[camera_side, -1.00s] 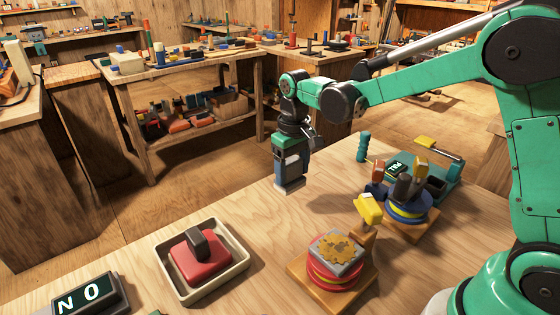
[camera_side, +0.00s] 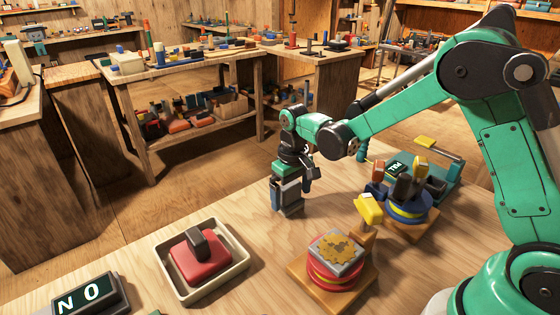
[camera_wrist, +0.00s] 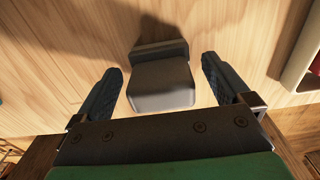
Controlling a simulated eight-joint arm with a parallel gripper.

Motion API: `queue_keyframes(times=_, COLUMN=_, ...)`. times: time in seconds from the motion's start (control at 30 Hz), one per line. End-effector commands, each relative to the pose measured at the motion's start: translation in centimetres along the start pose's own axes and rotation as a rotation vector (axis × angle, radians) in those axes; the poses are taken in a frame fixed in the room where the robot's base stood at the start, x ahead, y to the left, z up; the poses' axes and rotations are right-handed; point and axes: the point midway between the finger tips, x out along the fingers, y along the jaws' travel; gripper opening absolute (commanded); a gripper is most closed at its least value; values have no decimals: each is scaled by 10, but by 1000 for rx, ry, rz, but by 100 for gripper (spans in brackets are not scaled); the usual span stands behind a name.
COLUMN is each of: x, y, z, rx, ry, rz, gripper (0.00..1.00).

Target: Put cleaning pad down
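The cleaning pad appears to be the dark grey block with a flat, wider foot (camera_wrist: 162,85). It stands on the wooden table, and in the side view it shows under my gripper (camera_side: 291,198). My gripper (camera_side: 289,183) is low over the table. In the wrist view its two dark fingers (camera_wrist: 165,78) are spread on either side of the block, with bare wood showing between each finger and the block.
A cream tray (camera_side: 240,268) holding a red block with a dark handle stands to the front left. A red round stand (camera_side: 333,285) on a wooden base is to the right. A blue turntable (camera_side: 410,213) with upright tools stands behind it. Wood left of my gripper is clear.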

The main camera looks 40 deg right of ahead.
Motion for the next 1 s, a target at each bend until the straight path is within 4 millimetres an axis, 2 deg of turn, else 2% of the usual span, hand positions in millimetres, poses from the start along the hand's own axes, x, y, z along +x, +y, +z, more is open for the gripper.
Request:
queue_keyframes(times=0.37, x=-6, y=0, z=0, rx=0, ry=0, rz=0, gripper=97)
queue_keyframes(times=0.47, x=-19, y=0, z=0, rx=0, ry=0, rz=0, gripper=97)
queue_keyframes(times=0.8, x=-90, y=0, z=0, rx=0, ry=-2, rz=0, gripper=97)
queue_keyframes(times=1.0, x=-116, y=0, z=-1, rx=0, ry=-3, rz=0, gripper=97)
